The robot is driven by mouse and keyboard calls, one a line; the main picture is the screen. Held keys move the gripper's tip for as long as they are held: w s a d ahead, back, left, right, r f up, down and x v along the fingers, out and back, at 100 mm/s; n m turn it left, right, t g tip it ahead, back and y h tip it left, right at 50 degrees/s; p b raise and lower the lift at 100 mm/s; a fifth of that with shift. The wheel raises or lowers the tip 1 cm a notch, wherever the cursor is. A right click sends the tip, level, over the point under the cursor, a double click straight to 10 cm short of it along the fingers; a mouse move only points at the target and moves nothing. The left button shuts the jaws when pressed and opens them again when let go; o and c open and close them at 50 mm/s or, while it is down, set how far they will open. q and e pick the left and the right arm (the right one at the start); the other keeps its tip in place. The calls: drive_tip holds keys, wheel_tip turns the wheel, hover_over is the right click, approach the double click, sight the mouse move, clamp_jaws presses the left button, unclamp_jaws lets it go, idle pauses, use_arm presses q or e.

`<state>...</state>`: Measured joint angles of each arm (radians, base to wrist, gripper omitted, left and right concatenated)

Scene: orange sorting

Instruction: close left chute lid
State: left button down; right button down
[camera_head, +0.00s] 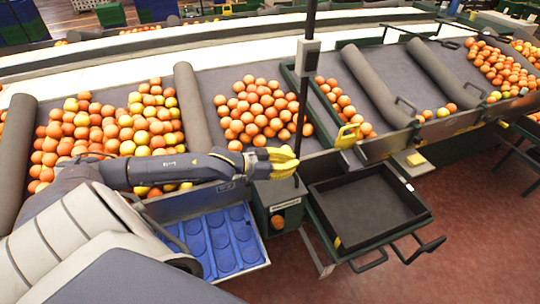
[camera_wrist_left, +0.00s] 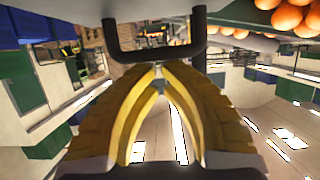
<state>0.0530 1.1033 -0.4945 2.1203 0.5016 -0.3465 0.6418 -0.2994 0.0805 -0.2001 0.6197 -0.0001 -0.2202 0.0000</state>
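My left gripper (camera_head: 284,162) has yellow fingers and reaches in from the left, above the front edge of the sorting table, near a dark vertical pole. In the left wrist view its fingertips (camera_wrist_left: 158,74) come together with nothing clear between them. A dark U-shaped bar (camera_wrist_left: 160,52), like a handle, shows just beyond the fingertips; I cannot tell whether they touch it. Dark handles also show on chutes farther right, one on the right chute (camera_head: 405,105). A yellow handle (camera_head: 348,135) sits at the table's front edge. Which part is the left chute lid is not clear. My right gripper is out of view.
Oranges (camera_head: 260,110) lie in sloped bays split by grey padded dividers (camera_head: 190,105). An empty black tray (camera_head: 365,205) on a green cart stands in front. A blue dimpled tray (camera_head: 222,242) lies below my arm. Reddish floor is free at the lower right.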

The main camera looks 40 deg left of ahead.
sight(284, 180)
use_arm(q)
drive_tip(key=shift+w+f, duration=0.1)
drive_tip(key=shift+f, duration=0.05)
idle(0.5)
drive_tip(key=shift+r, duration=0.45)
drive_tip(key=s+a+r, duration=0.4)
drive_tip(key=s+r, duration=0.3)
drive_tip(key=r, duration=0.1)
drive_tip(key=shift+s+a+r, duration=0.15)
drive_tip(key=shift+s+a, duration=0.1)
drive_tip(key=shift+s, duration=0.15)
idle(0.4)
drive_tip(key=shift+r, duration=0.1)
drive_tip(key=shift+s, duration=0.1)
